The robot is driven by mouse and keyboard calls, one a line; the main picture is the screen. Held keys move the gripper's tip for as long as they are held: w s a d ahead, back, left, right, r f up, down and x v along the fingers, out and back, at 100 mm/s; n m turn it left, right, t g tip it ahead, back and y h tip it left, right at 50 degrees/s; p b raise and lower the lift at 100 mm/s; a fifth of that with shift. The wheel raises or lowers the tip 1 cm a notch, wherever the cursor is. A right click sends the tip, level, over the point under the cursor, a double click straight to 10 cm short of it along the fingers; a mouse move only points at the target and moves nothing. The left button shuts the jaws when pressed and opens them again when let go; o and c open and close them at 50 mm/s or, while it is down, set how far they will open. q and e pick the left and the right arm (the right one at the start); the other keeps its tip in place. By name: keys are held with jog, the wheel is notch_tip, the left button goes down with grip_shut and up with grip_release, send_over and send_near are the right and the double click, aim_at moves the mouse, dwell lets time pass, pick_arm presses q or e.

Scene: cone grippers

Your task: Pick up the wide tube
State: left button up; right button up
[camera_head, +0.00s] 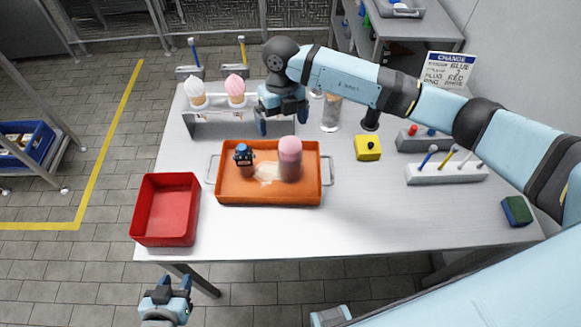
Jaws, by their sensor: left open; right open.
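A clear cylinder (331,114) stands on the table behind the tray, partly behind my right arm. My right gripper (282,118) is open and empty, above the table behind the pink-topped tube and apart from it. My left gripper (174,285) is open and empty, low at the bottom left, off the table's front edge.
A red bin (166,240) sits at the table's front left. A rack with white and pink cones (225,117) stands at the back left. A yellow block (367,148) and grey holders (445,173) lie right. The front middle table (350,225) is clear.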

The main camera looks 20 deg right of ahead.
aim_at(289, 143)
jog(key=shift+w+d+f+h, duration=0.1)
jog(key=shift+w+d+h, duration=0.15)
jog(key=shift+d, duration=0.2)
jog(key=shift+w+d+f+h, duration=0.1)
jog(key=shift+w+d+h, duration=0.15)
jog(key=shift+d, duration=0.15)
jog(key=f, duration=0.2)
jog(key=f+p, duration=0.1)
jog(key=f, duration=0.2)
jog(key=s+f, duration=0.1)
jog(key=f, duration=0.1)
jog(key=shift+s+f+p, duration=0.1)
jog(key=shift+f+p, duration=0.05)
jog(key=shift+p, duration=0.15)
notch_tip(289, 143, down, 4)
jog(key=shift+d+f+p, duration=0.1)
jog(key=shift+f+p, duration=0.05)
jog(key=shift+p, duration=0.6)
jog(key=shift+f, duration=0.55)
jog(key=c, duration=1.2)
jog(key=shift+o, duration=0.2)
jog(key=shift+r, duration=0.1)
